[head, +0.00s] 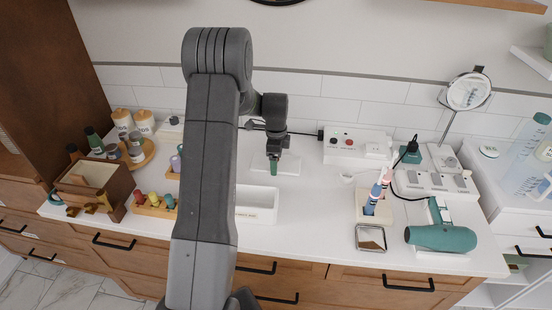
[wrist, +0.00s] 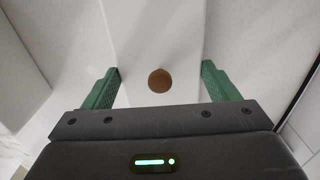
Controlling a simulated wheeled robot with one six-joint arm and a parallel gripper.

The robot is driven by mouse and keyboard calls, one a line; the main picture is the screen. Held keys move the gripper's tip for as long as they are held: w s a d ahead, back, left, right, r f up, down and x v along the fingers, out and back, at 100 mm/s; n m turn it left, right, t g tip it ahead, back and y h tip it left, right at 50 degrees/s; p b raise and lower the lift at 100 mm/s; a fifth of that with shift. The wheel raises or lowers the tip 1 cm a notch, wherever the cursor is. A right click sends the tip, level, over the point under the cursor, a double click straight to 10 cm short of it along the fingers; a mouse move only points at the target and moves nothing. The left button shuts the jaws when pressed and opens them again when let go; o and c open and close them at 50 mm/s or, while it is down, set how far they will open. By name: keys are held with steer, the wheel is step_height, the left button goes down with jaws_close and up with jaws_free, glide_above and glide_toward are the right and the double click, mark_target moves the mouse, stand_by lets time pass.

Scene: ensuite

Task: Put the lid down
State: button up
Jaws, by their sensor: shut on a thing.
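The lid (wrist: 157,35) is white with a round brown knob (wrist: 159,80) and shows between the fingers in the wrist view. My gripper (wrist: 160,85) has its green fingers set wide apart, one at each side of the lid, shut on it. In the head view my gripper (head: 273,165) points down over the back middle of the counter. A flat white piece (head: 289,163) shows right by its fingers there; I cannot tell its height above the counter. My arm hides part of the counter to the left.
A white open box (head: 262,215) with a label stands in front of my gripper on the white counter (head: 310,235). A white box with knobs (head: 355,145) stands at the back right. A toothbrush holder (head: 374,213) and a teal hair dryer (head: 440,238) stand farther right. Clear counter lies between.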

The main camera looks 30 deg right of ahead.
steer(key=shift+f, duration=0.15)
steer(key=o, duration=0.9)
step_height(320, 180, up, 12)
steer(key=b, duration=0.1)
